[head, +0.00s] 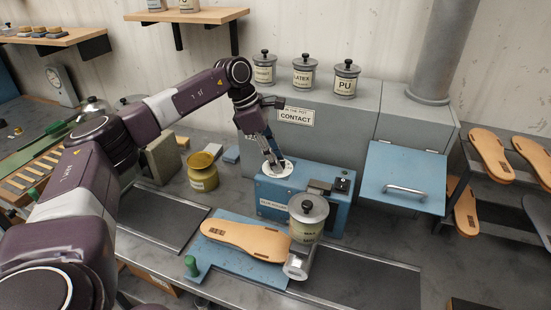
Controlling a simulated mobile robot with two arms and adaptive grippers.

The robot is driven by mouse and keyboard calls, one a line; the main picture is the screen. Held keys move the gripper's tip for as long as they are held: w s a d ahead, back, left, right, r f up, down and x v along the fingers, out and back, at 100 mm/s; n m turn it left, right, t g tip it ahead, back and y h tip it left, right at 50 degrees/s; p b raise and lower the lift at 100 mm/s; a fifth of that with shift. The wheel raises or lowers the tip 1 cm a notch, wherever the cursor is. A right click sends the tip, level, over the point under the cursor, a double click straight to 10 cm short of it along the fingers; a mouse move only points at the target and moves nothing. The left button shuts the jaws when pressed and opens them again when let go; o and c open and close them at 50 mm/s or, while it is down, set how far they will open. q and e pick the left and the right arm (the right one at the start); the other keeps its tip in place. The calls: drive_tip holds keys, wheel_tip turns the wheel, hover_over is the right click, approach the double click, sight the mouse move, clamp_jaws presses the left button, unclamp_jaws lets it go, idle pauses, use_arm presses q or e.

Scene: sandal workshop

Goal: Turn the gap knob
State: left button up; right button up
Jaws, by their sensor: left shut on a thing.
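A blue box-shaped machine (318,187) stands on the bench, with a round white dial (284,170) on the left of its top. My left gripper (275,162) points down at the middle of this dial and is shut on the gap knob there. The fingers hide most of the knob, so its angle and any pointer cannot be read. My right gripper is out of view.
A yellow pot (202,173) is to the left. Labelled tins (303,72) stand on the grey cabinet behind; a blue hatch (403,178) is to the right.

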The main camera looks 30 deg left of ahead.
use_arm(q)
drive_tip(key=n, duration=0.2)
drive_tip(key=n+t+y+b, duration=0.1)
drive_tip(key=n, duration=0.1)
drive_tip(key=shift+s+d+f+n+b, duration=0.1)
drive_tip(key=shift+s+f+n+b, duration=0.05)
drive_tip(key=shift+n+b, duration=0.15)
drive_tip(key=n+t+y+b, duration=0.1)
drive_tip(key=n, duration=0.2)
drive_tip(key=shift+d, duration=0.1)
drive_tip(key=shift+n+y+b, duration=0.5)
drive_tip(key=shift+n+b, duration=0.1)
drive_tip(key=shift+n, duration=0.6)
drive_tip(key=o, duration=1.1)
